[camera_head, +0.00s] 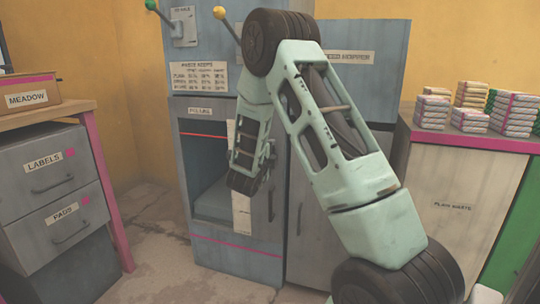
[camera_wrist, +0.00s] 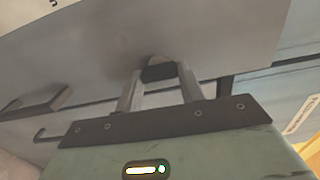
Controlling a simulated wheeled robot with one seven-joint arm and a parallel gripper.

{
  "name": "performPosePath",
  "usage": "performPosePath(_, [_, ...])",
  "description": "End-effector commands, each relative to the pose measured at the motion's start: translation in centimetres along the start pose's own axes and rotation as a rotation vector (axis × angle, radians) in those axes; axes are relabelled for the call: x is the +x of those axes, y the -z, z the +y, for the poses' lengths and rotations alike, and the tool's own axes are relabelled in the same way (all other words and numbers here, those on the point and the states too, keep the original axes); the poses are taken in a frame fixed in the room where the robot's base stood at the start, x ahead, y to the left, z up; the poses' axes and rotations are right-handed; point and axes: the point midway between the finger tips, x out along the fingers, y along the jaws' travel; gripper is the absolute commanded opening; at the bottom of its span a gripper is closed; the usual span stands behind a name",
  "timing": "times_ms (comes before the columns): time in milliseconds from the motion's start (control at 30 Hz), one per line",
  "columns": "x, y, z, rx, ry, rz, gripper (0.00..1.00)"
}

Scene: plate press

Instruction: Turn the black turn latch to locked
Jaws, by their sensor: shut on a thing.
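The black turn latch (camera_wrist: 158,73) shows in the wrist view as a small dark block against a grey metal panel (camera_wrist: 190,35). My gripper (camera_wrist: 158,80) has one finger on each side of it and is shut on it. The fingers cover part of the latch, so I cannot tell whether it is at locked. In the head view my arm comes down in front of the blue-grey press (camera_head: 237,258), with its wrist by the open bay. The latch cannot be made out there behind my arm.
Dark bar handles (camera_head: 299,214) stand out from the fronts close to my wrist. A grey drawer unit (camera_head: 50,165) stands under the left table. A counter (camera_head: 440,195) with several stacks of packets is on the right. Bare floor shows at the lower left.

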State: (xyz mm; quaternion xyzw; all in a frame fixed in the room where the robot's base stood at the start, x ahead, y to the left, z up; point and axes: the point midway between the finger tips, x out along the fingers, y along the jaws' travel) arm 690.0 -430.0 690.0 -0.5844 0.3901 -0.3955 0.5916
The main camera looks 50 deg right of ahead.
Motion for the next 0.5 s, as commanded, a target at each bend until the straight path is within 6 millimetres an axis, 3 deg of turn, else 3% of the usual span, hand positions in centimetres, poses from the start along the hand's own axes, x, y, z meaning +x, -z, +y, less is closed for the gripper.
performPosePath(333, [-0.01, 0.06, 0.09, 0.004, -0.003, 0.002, 0.15])
performPosePath(367, [-0.01, 0.06, 0.09, 0.004, -0.003, 0.002, 0.44])
performPosePath(400, [-0.01, 0.06, 0.09, 0.004, -0.003, 0.002, 0.55])
performPosePath(433, [-0.01, 0.05, 0.09, 0.003, -0.002, 0.002, 0.60])
performPosePath(500, [0.00, 0.04, 0.08, 0.003, -0.002, 0.001, 0.60])
